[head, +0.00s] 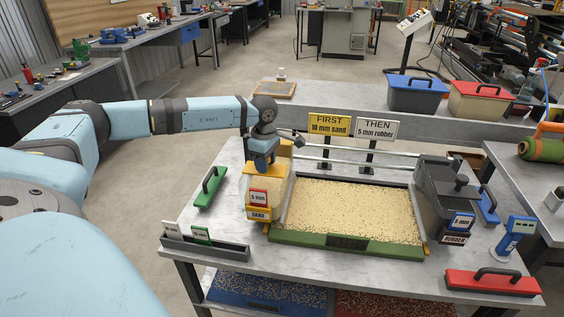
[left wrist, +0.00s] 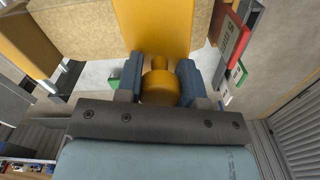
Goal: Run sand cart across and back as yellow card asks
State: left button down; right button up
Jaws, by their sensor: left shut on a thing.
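The yellow sand cart (head: 267,187) stands at the left end of the turf tray (head: 345,242), labelled SAND, with a red 5 mm plate (head: 258,197) on its front. My left gripper (head: 262,165) is shut on the cart's yellow knob (left wrist: 159,86), which shows between the fingers in the left wrist view. The yellow card (head: 330,124) reads FIRST 10 mm sand. The white card (head: 377,129) reads THEN 5 mm rubber. The dark rubber cart (head: 440,190) stands at the tray's right end with a blue 5 mm plate (head: 462,222). My right gripper is out of view.
A grey rack (head: 205,247) at front left holds a green plate (head: 201,234) and a white one. The tray's pale, grainy surface lies open between the carts.

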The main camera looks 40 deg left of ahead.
aim_at(254, 167)
pick_arm(q)
jog(key=shift+s+a, duration=0.45)
jog(key=shift+a, duration=0.25)
jog(key=shift+s+a, duration=0.4)
jog(key=shift+a, duration=0.35)
jog(key=c, duration=1)
grip_release()
jog(key=shift+s+a, duration=0.1)
jog(key=shift+o, duration=1.2)
jog(key=shift+s, duration=0.15)
